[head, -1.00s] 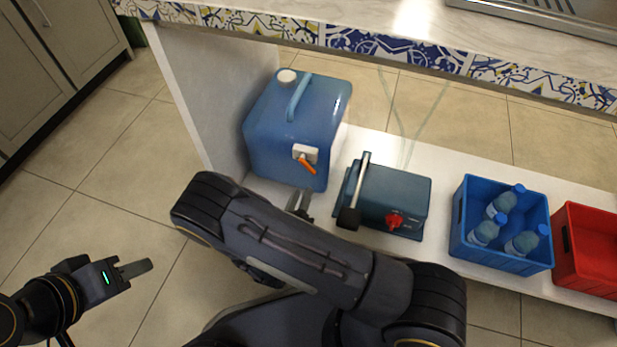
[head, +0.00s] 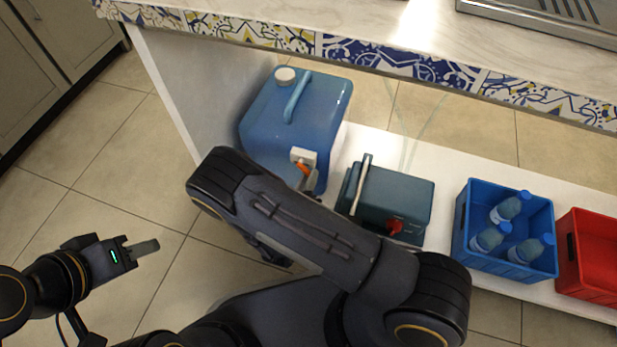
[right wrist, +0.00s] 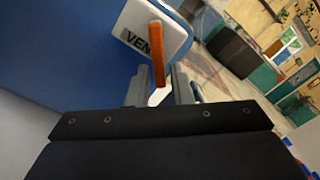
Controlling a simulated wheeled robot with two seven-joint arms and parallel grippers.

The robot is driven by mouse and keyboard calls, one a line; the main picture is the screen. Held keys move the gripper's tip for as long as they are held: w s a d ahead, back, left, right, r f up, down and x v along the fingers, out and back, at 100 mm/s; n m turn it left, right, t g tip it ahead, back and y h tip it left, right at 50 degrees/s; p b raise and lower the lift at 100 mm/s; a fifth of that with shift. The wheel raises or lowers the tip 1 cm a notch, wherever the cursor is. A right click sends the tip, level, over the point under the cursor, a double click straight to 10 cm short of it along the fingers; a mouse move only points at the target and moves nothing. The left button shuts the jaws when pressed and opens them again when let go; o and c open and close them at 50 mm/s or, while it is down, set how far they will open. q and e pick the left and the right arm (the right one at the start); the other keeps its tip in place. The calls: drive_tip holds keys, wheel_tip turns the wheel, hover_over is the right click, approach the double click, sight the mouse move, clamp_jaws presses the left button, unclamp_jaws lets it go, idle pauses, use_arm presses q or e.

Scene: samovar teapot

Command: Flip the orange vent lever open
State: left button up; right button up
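The orange vent lever (head: 303,169) sits on a white plate marked "VEN…" (right wrist: 161,24) on the front of a blue water container (head: 270,120). In the right wrist view the lever (right wrist: 158,52) hangs down from the plate, its lower end between my right fingertips. My right gripper (right wrist: 160,88) is open, with a gap on the lever's sides; contact cannot be told. In the head view my right gripper (head: 311,183) is at the lever, partly hidden by my forearm. My left gripper (head: 143,249) is far from the container at the lower left, seen edge-on.
A dark teal box (head: 400,200) with a metal bar and red knob stands right of the container on the white shelf (head: 372,143). A blue crate (head: 462,225) with bottles and a red crate (head: 590,255) are further right. The counter (head: 400,25) overhangs behind.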

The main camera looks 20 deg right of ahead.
clamp_jaws()
drive_tip(key=shift+w+a+f+m+b, duration=0.1)
drive_tip(key=shift+a+f+m+b, duration=0.05)
drive_tip(key=shift+m, duration=0.4)
drive_tip(key=shift+w+a+f+m+b, duration=0.1)
drive_tip(key=shift+a+m+b, duration=0.05)
drive_tip(key=shift+m, duration=0.4)
drive_tip(key=shift+o, duration=1.7)
unclamp_jaws()
